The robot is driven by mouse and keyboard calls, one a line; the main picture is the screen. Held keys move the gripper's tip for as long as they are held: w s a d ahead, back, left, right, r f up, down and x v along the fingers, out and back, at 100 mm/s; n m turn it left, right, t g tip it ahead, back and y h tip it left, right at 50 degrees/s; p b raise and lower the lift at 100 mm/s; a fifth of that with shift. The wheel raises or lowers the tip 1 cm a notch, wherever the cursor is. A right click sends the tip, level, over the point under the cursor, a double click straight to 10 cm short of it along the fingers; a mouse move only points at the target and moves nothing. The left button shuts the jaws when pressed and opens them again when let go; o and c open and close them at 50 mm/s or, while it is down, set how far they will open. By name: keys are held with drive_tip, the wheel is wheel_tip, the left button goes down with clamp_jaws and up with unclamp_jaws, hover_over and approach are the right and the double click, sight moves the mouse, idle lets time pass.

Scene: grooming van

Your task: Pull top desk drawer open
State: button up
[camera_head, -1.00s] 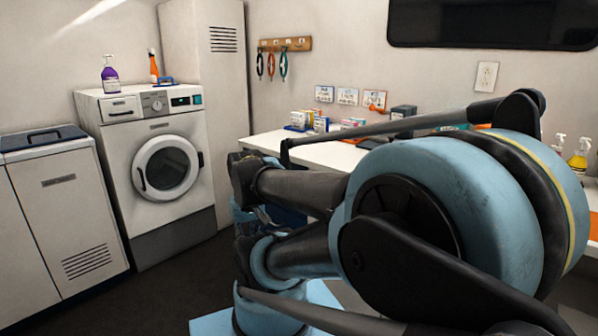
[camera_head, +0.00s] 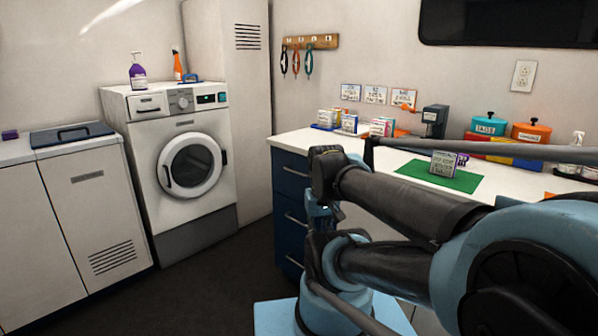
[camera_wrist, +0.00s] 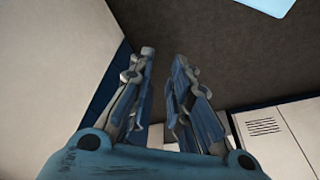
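The desk's dark blue drawer stack shows in the head view, left of and partly behind my arm. The top drawer (camera_head: 285,183) looks shut, with a slim metal handle (camera_head: 296,171) across its front. Lower drawers with similar handles sit beneath it. My gripper (camera_wrist: 164,58) shows in the wrist view with its two fingers apart and nothing between them. In the head view it is partly hidden by my wrist, in front of the drawer stack. I cannot tell its exact distance from the top handle.
The white desk top (camera_head: 300,137) holds small boxes, a green mat (camera_head: 462,181) with a card holder, and canisters. A washing machine (camera_head: 185,165) and white cabinets (camera_head: 85,215) stand at the left. Dark floor (camera_head: 225,275) lies clear between them and the desk.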

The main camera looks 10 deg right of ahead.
sight(299, 169)
drive_tip(key=w+r+n+h, duration=0.1)
drive_tip(key=w+r+n, duration=0.3)
drive_tip(key=w+r, duration=1.35)
drive_tip(key=w+r+n+g, duration=0.1)
drive_tip(key=w+r+n, duration=0.2)
drive_tip(key=w, duration=1.9)
drive_tip(key=shift+h, duration=0.4)
drive_tip(key=f, duration=0.5)
drive_tip(key=w+d+f, duration=0.1)
drive_tip(key=f, duration=0.5)
drive_tip(key=d+f, duration=0.1)
drive_tip(key=f, duration=0.5)
drive_tip(key=shift+w+f, duration=0.1)
drive_tip(key=shift+w, duration=0.3)
